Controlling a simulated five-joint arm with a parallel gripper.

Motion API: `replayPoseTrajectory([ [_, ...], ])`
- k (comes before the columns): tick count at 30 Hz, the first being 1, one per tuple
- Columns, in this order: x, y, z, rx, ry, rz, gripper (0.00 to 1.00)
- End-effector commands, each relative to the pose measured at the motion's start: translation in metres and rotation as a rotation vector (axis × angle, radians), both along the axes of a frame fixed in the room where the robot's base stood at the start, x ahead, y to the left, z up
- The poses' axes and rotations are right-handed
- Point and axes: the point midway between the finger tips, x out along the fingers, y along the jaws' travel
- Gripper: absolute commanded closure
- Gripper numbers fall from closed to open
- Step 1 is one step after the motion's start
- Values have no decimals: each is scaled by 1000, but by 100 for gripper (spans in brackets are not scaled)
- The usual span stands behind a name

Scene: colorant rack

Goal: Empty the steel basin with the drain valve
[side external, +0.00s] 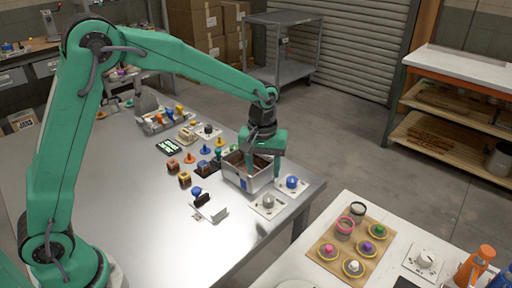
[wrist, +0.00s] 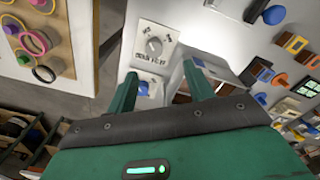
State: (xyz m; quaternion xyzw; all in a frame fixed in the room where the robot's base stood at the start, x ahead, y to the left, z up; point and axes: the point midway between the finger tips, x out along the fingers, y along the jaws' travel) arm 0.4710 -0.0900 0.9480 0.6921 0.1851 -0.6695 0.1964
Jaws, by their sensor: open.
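The steel basin (side external: 235,176) stands near the table's right end in the side external view, with dark brown contents showing inside. In the wrist view the basin is partly hidden by a finger. The drain valve (wrist: 154,46) is a pale plate with a round grey knob; its lettering is small but appears to read drain valve. The same plate seems to lie in front of the basin in the side external view (side external: 268,201). My gripper (side external: 264,166) points down over the basin's right side. In the wrist view my gripper (wrist: 160,72) is open and empty, its fingertips short of the knob plate.
A blue knob on a plate (side external: 291,182) sits right of the basin. Several colored knobs and blocks (side external: 187,180) stand left of it. A small bracket (side external: 212,211) lies nearer the front. A white table with a wooden board (side external: 327,262) stands across a gap at right.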

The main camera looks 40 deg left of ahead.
Motion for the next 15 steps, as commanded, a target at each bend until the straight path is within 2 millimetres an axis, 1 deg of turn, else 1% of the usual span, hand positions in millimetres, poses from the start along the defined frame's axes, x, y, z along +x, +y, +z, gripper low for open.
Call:
replayPoseTrajectory([
  [1, 4, -3, -9, 2, 12, 9, 48],
  [3, 8, -6, -17, 4, 23, 24, 48],
  [6, 11, -9, -25, 5, 32, 37, 48],
  [15, 13, -10, -29, 6, 36, 45, 48],
])
